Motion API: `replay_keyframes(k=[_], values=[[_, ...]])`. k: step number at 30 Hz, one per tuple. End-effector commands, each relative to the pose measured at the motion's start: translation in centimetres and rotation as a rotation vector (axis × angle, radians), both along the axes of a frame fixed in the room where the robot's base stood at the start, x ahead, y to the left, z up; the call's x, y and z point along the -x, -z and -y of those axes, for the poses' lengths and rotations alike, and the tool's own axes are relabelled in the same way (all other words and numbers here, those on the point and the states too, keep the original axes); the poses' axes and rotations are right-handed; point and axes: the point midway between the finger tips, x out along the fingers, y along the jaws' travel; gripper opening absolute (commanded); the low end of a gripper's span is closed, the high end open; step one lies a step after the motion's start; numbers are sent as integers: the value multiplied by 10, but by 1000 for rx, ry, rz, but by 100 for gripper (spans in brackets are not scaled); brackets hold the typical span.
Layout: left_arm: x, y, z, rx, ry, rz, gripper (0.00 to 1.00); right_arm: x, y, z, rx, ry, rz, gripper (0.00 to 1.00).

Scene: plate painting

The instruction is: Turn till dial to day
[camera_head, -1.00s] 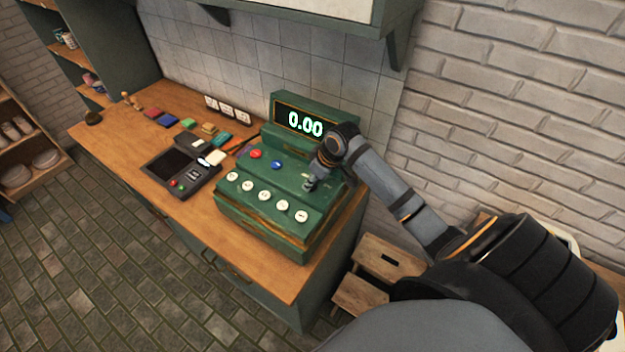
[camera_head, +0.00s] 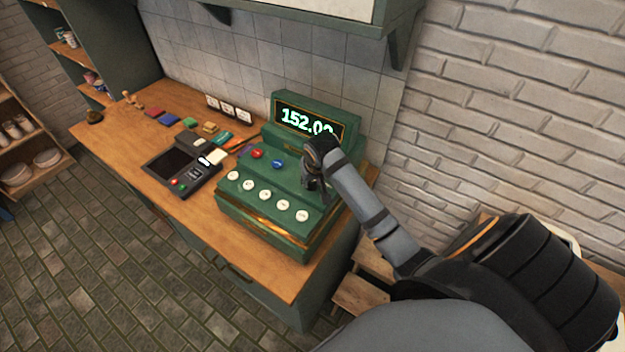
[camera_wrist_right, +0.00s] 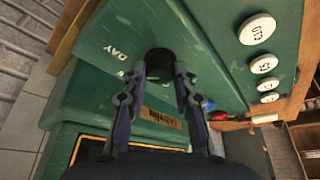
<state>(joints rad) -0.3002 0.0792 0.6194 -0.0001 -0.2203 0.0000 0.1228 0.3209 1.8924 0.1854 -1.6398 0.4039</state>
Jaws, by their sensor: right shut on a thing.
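The green till (camera_head: 265,225) stands on the wooden counter, and its display (camera_head: 308,121) reads 152.00, its end partly covered by my arm. In the right wrist view the black dial (camera_wrist_right: 160,62) sits on the till's green top. The word DAY (camera_wrist_right: 115,52) is printed beside it. My right gripper (camera_wrist_right: 160,80) has its two fingers closed around the dial's sides. In the head view my right gripper (camera_head: 313,186) is over the right part of the till and hides the dial. The dial's pointer direction is not clear. My left gripper is not in view.
White round buttons (camera_head: 265,195) line the till's front, with a red button (camera_head: 257,153) and a blue button (camera_head: 278,164) behind. A card terminal (camera_head: 180,170) stands to the left. A wooden stool (camera_head: 362,295) is below the counter.

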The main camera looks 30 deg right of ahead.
Motion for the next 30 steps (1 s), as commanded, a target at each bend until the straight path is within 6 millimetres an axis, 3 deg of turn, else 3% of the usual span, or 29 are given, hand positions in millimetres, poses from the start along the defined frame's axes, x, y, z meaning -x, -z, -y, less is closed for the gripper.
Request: replay_keyframes(k=[21,22,26,30], values=[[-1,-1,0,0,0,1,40,-2,-3,0,3,74,9,0],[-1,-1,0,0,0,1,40,-2,-3,0,3,74,9,32],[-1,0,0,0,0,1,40,-2,-2,0,2,74,6,49],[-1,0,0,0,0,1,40,-1,-1,0,2,73,4,50]])
